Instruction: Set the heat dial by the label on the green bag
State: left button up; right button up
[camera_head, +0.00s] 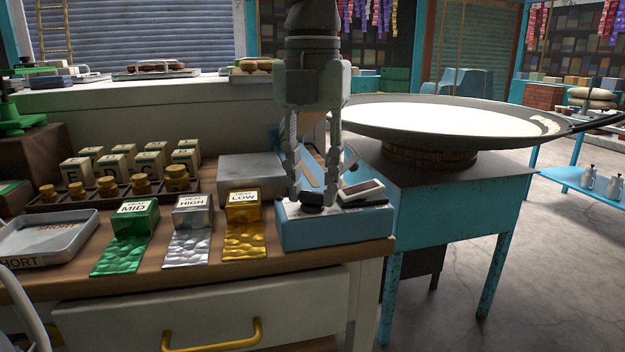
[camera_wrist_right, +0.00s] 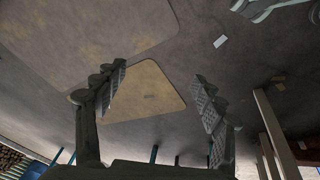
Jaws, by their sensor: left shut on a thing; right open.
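The green bag (camera_head: 127,238) lies on the wooden counter, and its label (camera_head: 135,207) reads HEAT MID. A silver bag (camera_head: 188,240) labelled HEAT HIGH and a gold bag (camera_head: 243,230) labelled HEAT LOW lie to its right. A blue box (camera_head: 335,228) at the counter's right end carries the dark heat dial (camera_head: 312,198) on top. My left gripper (camera_head: 311,192) points down over the box, its fingers shut on the dial. The dial's markings cannot be read. My right gripper (camera_wrist_right: 150,110) is open and empty in the right wrist view, with grey surface behind it.
A wide pan of white liquid (camera_head: 440,118) stands on a turquoise stand right of the box. A metal tray (camera_head: 45,236) marked SHORT sits at the left. Lettered blocks (camera_head: 115,165) and a rack of brass weights (camera_head: 110,188) stand behind the bags.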

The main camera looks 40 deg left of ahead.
aim_at(312, 192)
pick_arm(q)
jog(key=m, duration=0.4)
jog(key=shift+m, duration=0.3)
jog(key=m+p, duration=0.1)
jog(key=m, duration=0.3)
jog(key=shift+m, duration=1.4)
pick_arm(e)
jog(key=shift+s+f, duration=0.2)
jog(key=shift+f, duration=0.65)
jog(key=shift+s+f, duration=0.2)
jog(key=shift+f, duration=0.65)
pick_arm(q)
jog(key=o, duration=0.9)
pick_arm(e)
jog(key=shift+r, duration=0.1)
pick_arm(q)
notch_tip(312, 192, up, 12)
jog(key=shift+r, duration=0.1)
